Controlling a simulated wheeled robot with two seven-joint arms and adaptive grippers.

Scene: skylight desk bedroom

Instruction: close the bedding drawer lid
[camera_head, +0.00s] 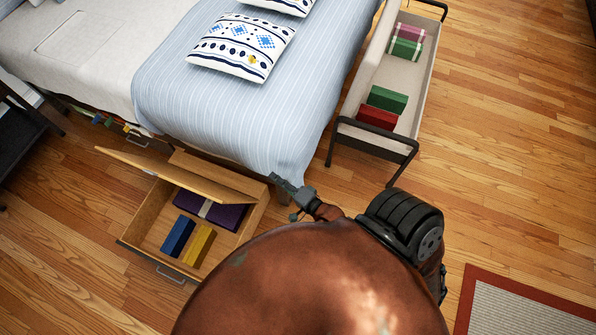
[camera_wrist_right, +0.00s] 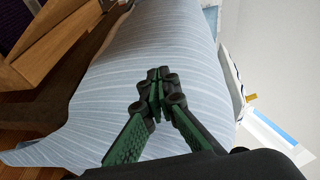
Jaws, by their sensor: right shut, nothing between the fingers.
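The wooden bedding drawer (camera_head: 152,232) stands out from the bed's foot at the lower left in the head view. Its lid (camera_head: 165,172) is raised and tilted over the bed side of the drawer, leaving the inside open. A purple folded piece (camera_head: 226,214), a blue block (camera_head: 178,236) and a yellow block (camera_head: 198,245) lie inside. My right gripper (camera_head: 277,180) is shut and empty by the bed's foot corner, to the right of the drawer and apart from the lid. In the right wrist view its shut fingers (camera_wrist_right: 157,76) show before the striped cover; drawer woodwork (camera_wrist_right: 60,42) is at upper left. My left gripper is not in view.
The bed's striped cover (camera_head: 240,110) hangs close behind the right gripper. A pale bin with a black frame (camera_head: 345,128) holds several coloured pieces at the upper right. A dark chair (camera_head: 22,140) is at the far left. Wooden floor is clear in front of the drawer.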

